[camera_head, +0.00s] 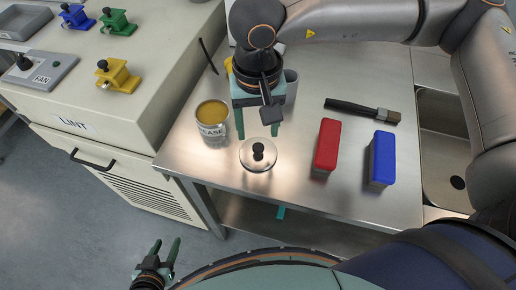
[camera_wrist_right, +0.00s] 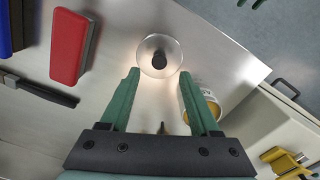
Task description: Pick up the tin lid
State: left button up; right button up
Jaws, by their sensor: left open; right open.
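The tin lid (camera_head: 258,160), a round silvery disc with a black knob, lies on the steel table beside the open grease tin (camera_head: 212,130). In the right wrist view, the lid (camera_wrist_right: 160,42) is just beyond the fingertips, its knob roughly in line with the gap between them. My right gripper (camera_head: 258,134) points down, open and empty, close to the lid's far side; its height above the table is hard to tell. It also shows in the right wrist view (camera_wrist_right: 159,73). My left gripper (camera_head: 167,246) is open and empty, low at the left, away from the table.
A red block (camera_head: 327,145), a blue block (camera_head: 382,158) and a dark-handled brush (camera_head: 362,110) lie right of the lid. A grey cup (camera_head: 291,82) stands behind my right gripper.

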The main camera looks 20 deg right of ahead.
aim_at(258, 147)
jog(key=shift+w+d+f+p, duration=0.1)
jog(key=shift+f+p, duration=0.35)
jog(key=shift+f, duration=2.6)
grip_shut()
